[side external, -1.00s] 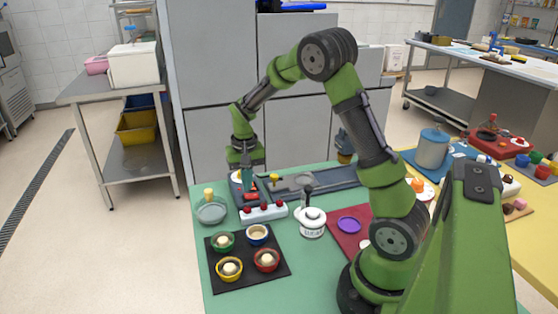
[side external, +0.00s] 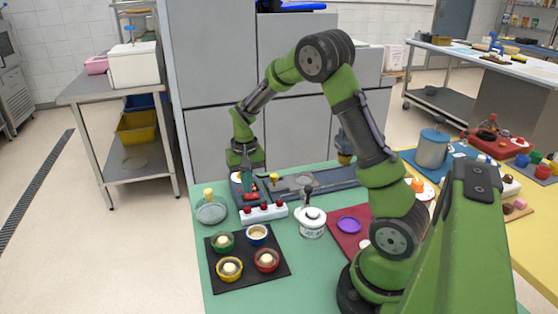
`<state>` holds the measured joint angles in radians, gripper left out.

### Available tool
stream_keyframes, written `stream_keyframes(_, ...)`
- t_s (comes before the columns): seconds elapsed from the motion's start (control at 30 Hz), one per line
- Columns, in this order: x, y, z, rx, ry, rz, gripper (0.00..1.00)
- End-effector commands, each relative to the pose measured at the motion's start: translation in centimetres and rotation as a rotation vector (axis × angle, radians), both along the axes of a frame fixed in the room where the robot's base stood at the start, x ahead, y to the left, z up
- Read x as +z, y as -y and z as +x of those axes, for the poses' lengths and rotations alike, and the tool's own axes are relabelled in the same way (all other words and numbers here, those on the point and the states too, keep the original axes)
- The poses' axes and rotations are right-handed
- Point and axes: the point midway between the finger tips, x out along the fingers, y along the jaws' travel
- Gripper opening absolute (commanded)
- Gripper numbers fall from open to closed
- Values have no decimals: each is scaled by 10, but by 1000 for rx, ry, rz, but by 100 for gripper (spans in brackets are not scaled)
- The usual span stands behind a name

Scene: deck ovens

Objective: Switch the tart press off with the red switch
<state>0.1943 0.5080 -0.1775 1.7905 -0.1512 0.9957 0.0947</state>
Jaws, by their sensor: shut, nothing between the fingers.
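My gripper (side external: 249,188) points down over a dark unit (side external: 240,200) at the far left of the green table, which appears to be the tart press. The fingers are shut with nothing between them. A small red part shows close to the fingertips; I cannot tell whether it is the red switch or whether the fingers touch it. In front of the unit lies a white bar (side external: 265,214) with several red knobs on top. My gripper is behind this bar. The far side of the unit is partly hidden by my gripper.
A black mat (side external: 248,271) with several coloured tart cups lies in front. A dark red mat (side external: 345,239) with a purple disc lies farther right.

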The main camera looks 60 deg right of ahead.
Motion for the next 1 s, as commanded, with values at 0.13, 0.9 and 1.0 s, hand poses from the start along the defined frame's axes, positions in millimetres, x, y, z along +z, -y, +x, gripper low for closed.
stream_keyframes(0.13,-3,0,0,-1,-1,1,0)
stream_keyframes(0.9,-14,0,-1,0,-2,1,0)
stream_keyframes(1.0,-16,0,-1,0,-1,0,0)
